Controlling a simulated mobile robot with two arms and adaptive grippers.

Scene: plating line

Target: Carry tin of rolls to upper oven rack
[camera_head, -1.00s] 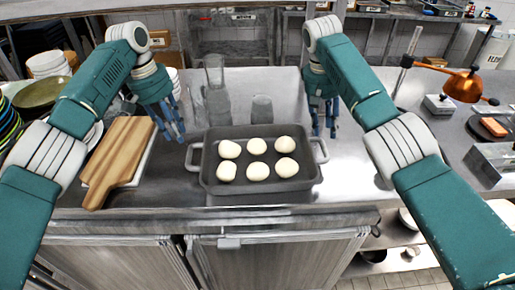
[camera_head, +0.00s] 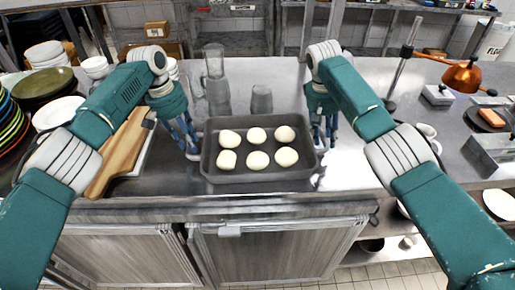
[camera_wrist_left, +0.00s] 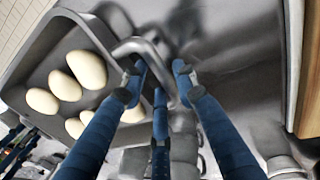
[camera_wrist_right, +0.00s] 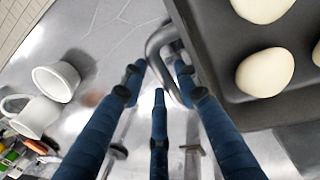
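The dark grey tin (camera_head: 262,177) sits on the steel counter with several pale round rolls (camera_head: 257,160) in it. My left gripper (camera_head: 190,150) is at the tin's left end. In the left wrist view its spread fingers reach either side of the looped left handle (camera_wrist_left: 140,46). My right gripper (camera_head: 322,142) is at the right end. In the right wrist view its spread fingers straddle the right handle (camera_wrist_right: 158,42). Both grippers look open, with no clear grip on the handles. The handles are mostly hidden in the head view. No oven rack is recognisable.
A wooden board (camera_head: 122,152) lies left of the tin, close to my left arm. A glass jug (camera_head: 215,85) and a smaller glass (camera_head: 262,99) stand behind the tin. White cups (camera_wrist_right: 55,80) stand to the right. Stacked plates (camera_head: 45,85) are at far left.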

